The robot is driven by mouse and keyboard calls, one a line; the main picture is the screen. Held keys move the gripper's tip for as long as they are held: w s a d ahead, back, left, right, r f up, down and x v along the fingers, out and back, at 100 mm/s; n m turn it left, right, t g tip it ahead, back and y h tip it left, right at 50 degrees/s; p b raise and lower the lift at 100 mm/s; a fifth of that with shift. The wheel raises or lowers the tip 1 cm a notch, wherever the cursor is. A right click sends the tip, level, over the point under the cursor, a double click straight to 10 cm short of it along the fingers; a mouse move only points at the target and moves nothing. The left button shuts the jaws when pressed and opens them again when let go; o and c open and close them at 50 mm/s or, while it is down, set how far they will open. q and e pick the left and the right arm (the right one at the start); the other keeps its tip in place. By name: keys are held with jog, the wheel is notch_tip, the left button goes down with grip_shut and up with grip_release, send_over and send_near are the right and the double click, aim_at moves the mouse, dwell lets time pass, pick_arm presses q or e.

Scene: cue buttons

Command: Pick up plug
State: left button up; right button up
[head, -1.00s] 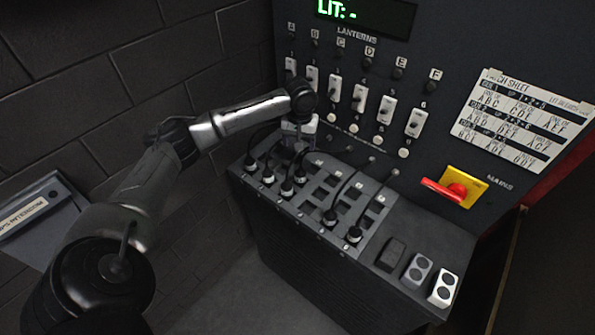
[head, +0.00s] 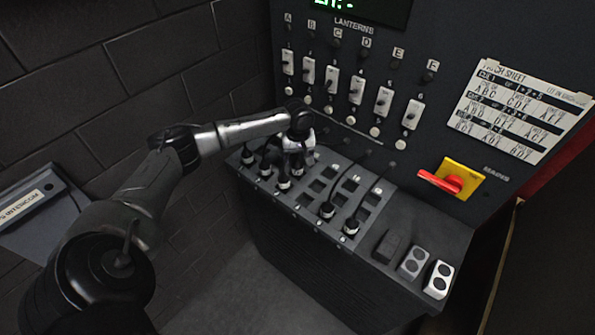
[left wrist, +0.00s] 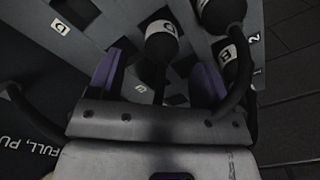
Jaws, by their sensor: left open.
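Several black plugs with white bands and cables sit in the sloping patch panel (head: 314,201). Three stand at its left end, including one plug (head: 284,182) just below my left gripper (head: 297,170). Two more, including a plug (head: 326,209), stand further right. In the left wrist view my left gripper (left wrist: 157,78) is open, with purple-padded fingers. A plug with a white lettered band (left wrist: 161,28) lies ahead, between the lines of the two fingers. Another plug (left wrist: 224,52) is beside the right finger. Contact cannot be told. My right gripper is not in view.
A wall panel with a row of lantern switches (head: 356,90) rises close behind the gripper. A red handle on a yellow plate (head: 450,180), a patch sheet (head: 520,110) and grey two-button blocks (head: 440,280) are to the right. Cables loop over the panel.

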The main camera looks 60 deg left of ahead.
aim_at(298, 161)
pick_arm(q)
notch_tip(298, 161, down, 4)
jog(key=shift+s+f, duration=0.1)
jog(key=shift+s, duration=0.05)
jog(key=shift+f, duration=0.65)
jog(key=c, duration=1.1)
jog(key=shift+o, duration=0.2)
jog(key=shift+r, duration=0.2)
jog(key=shift+r, duration=0.6)
notch_tip(298, 161, up, 3)
jog(key=shift+f, duration=0.2)
jog(key=w+d+r, duration=0.7)
jog(key=d, duration=0.2)
jog(key=shift+d, duration=0.1)
